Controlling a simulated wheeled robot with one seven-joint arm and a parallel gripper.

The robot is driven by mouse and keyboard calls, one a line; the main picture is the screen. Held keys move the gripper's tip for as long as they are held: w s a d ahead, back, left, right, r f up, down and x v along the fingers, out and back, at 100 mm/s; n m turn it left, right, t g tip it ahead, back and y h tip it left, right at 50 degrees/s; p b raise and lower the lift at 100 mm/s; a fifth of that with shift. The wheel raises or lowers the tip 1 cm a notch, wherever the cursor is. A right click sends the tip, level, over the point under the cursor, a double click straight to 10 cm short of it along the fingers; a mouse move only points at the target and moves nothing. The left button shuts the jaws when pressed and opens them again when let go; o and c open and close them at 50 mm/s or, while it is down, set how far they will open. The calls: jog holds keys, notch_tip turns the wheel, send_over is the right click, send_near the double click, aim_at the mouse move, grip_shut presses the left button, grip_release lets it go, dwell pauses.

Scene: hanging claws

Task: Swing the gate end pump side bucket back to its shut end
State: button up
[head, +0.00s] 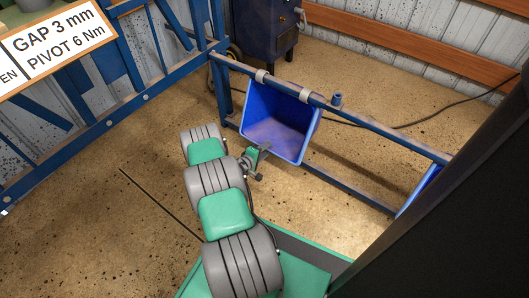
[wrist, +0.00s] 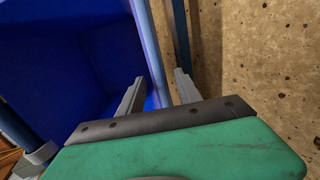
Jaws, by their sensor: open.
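A blue bucket (head: 283,125) hangs from a blue rail (head: 330,104) by two pale clips, its open mouth turned towards me in the head view. I cannot tell from a label whether it is the gate end pump side one. My gripper (head: 266,148) is at the bucket's lower near edge. In the wrist view my gripper (wrist: 160,78) is open, with two grey fingers apart. The bucket (wrist: 75,70) fills the left, and its rim runs between the fingers in the picture. I cannot tell whether either finger touches it.
A second blue bucket (head: 419,192) shows partly at the right edge. A lower blue bar (head: 350,190) runs under the rail. A dark blue machine (head: 268,28) stands behind with a black cable on the floor. A sign (head: 55,45) hangs left. The floor at left is mostly clear.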

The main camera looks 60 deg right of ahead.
jog(key=shift+c, duration=0.4)
grip_shut()
jog(key=shift+a+f, duration=0.1)
dwell(0.8)
